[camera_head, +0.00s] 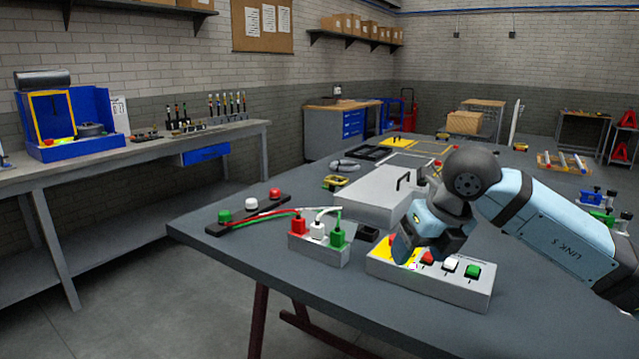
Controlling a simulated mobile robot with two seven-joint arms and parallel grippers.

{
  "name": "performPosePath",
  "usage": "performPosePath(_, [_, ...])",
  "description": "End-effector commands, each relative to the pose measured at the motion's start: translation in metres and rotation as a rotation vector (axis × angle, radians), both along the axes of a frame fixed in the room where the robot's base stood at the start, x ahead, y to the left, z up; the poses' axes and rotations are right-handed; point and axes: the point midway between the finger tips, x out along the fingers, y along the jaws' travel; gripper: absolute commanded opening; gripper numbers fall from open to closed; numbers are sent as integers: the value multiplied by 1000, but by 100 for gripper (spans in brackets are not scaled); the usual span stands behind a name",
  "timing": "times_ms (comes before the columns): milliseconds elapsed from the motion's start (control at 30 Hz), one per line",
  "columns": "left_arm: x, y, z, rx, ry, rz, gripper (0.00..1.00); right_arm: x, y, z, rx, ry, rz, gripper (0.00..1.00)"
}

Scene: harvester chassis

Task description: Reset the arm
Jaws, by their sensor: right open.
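My right gripper (404,252) is at the left end of a grey control box (430,283) near the table's front edge. Its fingers point down at the box's yellow-marked end, and I cannot tell whether they touch it. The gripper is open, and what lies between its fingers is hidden. The box carries a red button (427,258), a white button (450,265) and a green button (473,270). My right arm (560,230) reaches in from the right. My left gripper is not in view.
Left of the control box stands a grey socket box (318,250) with red, white and green plugs. Cables run from it to a dark strip (250,212) with coloured knobs. A grey case (375,195) lies behind. The table's front left (240,255) is clear.

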Motion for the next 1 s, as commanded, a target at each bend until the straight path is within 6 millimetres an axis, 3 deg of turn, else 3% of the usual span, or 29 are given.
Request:
performPosePath(100, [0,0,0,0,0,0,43,-21,35,-29,158,81,112,73])
performPosePath(300, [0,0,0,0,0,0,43,-69,94,-61,511,225,273,73])
performPosePath(433, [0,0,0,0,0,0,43,-104,128,-68,814,331,329,73])
performPosePath(567, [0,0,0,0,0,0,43,-132,149,-63,1163,428,308,73])
performPosePath(667, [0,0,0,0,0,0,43,-144,152,-56,1449,495,217,73])
performPosePath(833, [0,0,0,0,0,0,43,-142,132,-61,1882,580,-94,73])
performPosePath(1000, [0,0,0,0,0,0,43,-131,91,-105,2183,639,-583,73])
